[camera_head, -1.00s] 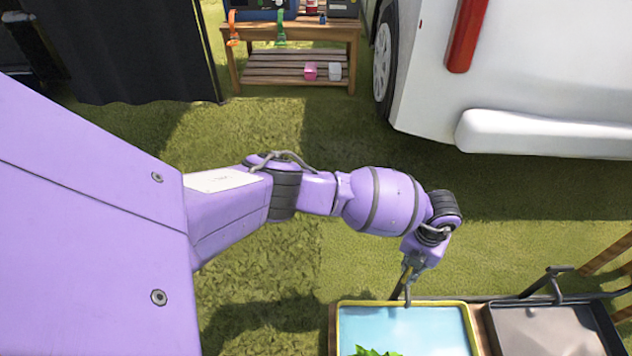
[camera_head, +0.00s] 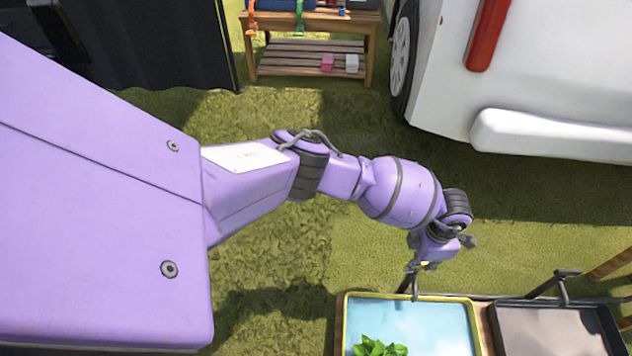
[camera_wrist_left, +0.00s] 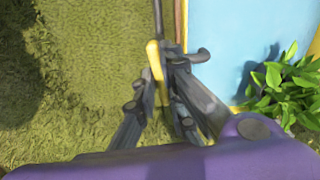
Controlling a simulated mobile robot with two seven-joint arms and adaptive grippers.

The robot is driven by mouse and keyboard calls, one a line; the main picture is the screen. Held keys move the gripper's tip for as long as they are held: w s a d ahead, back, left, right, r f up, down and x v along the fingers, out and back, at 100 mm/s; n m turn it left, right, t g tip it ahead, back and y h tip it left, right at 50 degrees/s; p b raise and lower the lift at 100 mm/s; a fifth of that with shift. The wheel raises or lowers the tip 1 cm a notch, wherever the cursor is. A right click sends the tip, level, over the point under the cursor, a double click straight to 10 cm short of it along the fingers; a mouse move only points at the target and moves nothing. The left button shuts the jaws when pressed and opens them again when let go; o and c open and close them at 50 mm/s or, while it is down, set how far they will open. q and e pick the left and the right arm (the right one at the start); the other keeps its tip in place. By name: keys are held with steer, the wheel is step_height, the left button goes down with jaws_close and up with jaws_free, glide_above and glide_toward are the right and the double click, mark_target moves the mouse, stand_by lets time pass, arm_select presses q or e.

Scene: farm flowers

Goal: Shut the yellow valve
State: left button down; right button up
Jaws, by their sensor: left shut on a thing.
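The yellow valve (camera_wrist_left: 154,60) shows in the left wrist view as a narrow yellow handle between my left gripper's fingers. My left gripper (camera_wrist_left: 160,82) is shut on it. In the head view the left gripper (camera_head: 424,264) is at the back edge of a yellow-rimmed tray, by a thin grey tap pipe (camera_head: 414,286). Only a small yellow bit of the valve shows there, the rest hidden by the hand. My right gripper is in neither view.
The yellow-rimmed tray (camera_head: 474,318) holds light blue water and a green leafy plant (camera_head: 378,347). A dark tray (camera_head: 545,327) with its own tap (camera_head: 560,285) stands to its right. A wooden bench (camera_head: 310,70) and white vehicle (camera_head: 560,80) are farther back. Grass lies between.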

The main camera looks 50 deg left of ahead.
arm_select(q)
steer(key=shift+w+r+m, duration=0.15)
steer(key=shift+w+m, duration=0.05)
steer(key=shift+m, duration=0.4)
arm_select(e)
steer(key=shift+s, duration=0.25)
arm_select(q)
steer(key=shift+m, duration=0.3)
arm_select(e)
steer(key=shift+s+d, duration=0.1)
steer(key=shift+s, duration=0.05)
arm_select(q)
steer(key=c, duration=1.8)
jaws_free()
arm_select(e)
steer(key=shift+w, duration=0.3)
arm_select(q)
steer(key=shift+s, duration=0.1)
step_height(320, 180, up, 12)
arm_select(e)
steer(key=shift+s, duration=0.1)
